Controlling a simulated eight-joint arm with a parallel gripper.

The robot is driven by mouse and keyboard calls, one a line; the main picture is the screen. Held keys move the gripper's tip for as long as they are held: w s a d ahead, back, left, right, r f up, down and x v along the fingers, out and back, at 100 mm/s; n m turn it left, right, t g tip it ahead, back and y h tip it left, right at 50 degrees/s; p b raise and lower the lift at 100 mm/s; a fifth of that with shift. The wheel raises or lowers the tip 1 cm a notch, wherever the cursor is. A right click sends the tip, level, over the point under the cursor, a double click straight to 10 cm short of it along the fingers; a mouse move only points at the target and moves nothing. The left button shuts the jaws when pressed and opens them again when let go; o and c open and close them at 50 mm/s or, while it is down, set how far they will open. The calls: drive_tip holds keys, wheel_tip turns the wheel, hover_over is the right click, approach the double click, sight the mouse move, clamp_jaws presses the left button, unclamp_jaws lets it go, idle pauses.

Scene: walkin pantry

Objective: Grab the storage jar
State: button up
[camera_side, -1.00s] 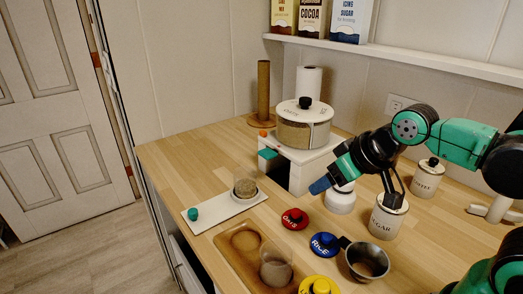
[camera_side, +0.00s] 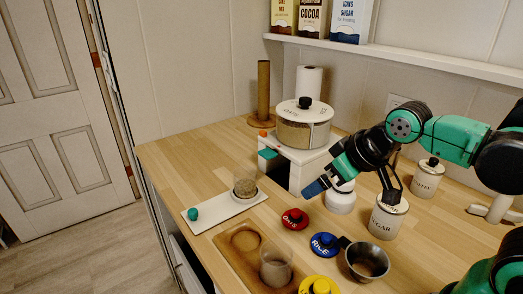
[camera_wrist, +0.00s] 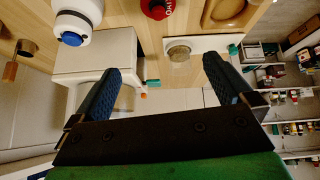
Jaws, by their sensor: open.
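Several jars are in view, and I cannot tell for certain which is the storage jar. A small glass jar of grain (camera_side: 245,185) stands upright on a white tray; it also shows between my fingers in the wrist view (camera_wrist: 178,50), apart from them. A wide glass jar with a white lid and black knob (camera_side: 303,125) stands on a white stand (camera_side: 323,170). A white jar (camera_side: 341,201) is partly hidden behind my gripper (camera_side: 312,189). In the wrist view, a white jar with a blue knob (camera_wrist: 76,22) is at upper left. My gripper (camera_wrist: 162,78) is open and empty, above the counter.
Sugar (camera_side: 387,218) and coffee (camera_side: 428,178) canisters stand right of the gripper. Red (camera_side: 294,219), blue (camera_side: 325,245) and yellow (camera_side: 319,286) lids and a metal cup (camera_side: 367,262) lie in front. A wooden tray (camera_side: 226,257) holds a glass.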

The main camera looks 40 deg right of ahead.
drive_tip(key=w+n+h, duration=0.2)
drive_tip(key=w+n, duration=0.3)
drive_tip(key=n, duration=0.3)
drive_tip(key=n+t+h, duration=0.4)
drive_tip(key=n+h, duration=0.2)
drive_tip(key=n, duration=1.4)
approach(245, 172)
drive_tip(key=shift+x, duration=0.8)
drive_tip(key=shift+w+d+f, duration=0.1)
drive_tip(key=shift+d+f, duration=0.05)
drive_tip(key=shift+d, duration=0.05)
drive_tip(key=shift+x, duration=2.55)
drive_tip(key=c, duration=1.4)
